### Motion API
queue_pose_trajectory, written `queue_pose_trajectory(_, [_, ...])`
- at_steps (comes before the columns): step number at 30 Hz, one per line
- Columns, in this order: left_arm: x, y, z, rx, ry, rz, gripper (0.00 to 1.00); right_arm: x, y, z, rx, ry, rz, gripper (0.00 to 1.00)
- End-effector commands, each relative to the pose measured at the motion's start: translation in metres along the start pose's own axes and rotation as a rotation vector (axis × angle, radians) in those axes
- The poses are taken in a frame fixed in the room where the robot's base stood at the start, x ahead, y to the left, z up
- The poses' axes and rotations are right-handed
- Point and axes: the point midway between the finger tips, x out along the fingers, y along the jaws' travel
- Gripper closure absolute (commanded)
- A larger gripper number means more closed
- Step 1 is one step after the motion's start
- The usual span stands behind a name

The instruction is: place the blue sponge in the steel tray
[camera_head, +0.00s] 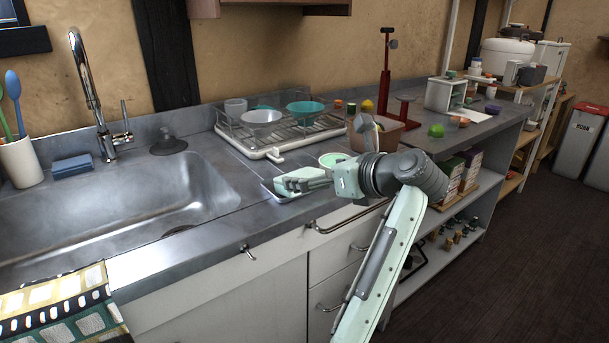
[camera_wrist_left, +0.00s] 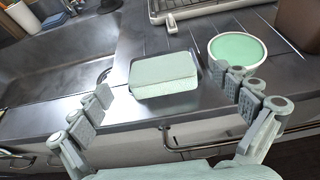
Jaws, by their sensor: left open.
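The blue sponge (camera_head: 72,165) lies on the counter behind the sink's left part, next to the tap; a small blue shape (camera_wrist_left: 54,19) shows at the upper left of the left wrist view. The steel tray (camera_head: 268,188) is on the counter right of the sink, partly hidden by my left gripper (camera_head: 283,184). In the left wrist view a pale green block sits in the steel tray (camera_wrist_left: 197,67). My left gripper (camera_wrist_left: 168,97) is open, its fingers to either side of the pale block and nearer the camera. My right gripper is not in view.
A green-filled bowl (camera_wrist_left: 238,48) stands right of the tray. A dish rack (camera_head: 283,133) with bowls is behind it. The tap (camera_head: 90,90) rises beside the sponge. The sink (camera_head: 120,205) is empty. A cup of utensils (camera_head: 20,162) stands at the far left.

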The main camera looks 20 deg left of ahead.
Motion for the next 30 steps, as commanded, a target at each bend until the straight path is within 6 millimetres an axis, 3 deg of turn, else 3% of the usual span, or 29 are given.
queue_pose_trajectory(6, [-0.046, 0.0, 0.001, -0.002, -0.003, -0.001, 0.0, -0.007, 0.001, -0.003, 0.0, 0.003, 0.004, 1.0])
queue_pose_trajectory(12, [-0.069, 0.0, 0.001, -0.001, -0.002, 0.0, 0.0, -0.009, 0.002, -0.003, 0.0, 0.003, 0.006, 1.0])
queue_pose_trajectory(30, [-0.075, 0.0, 0.0, -0.001, -0.001, 0.0, 0.0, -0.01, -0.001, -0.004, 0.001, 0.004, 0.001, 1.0])
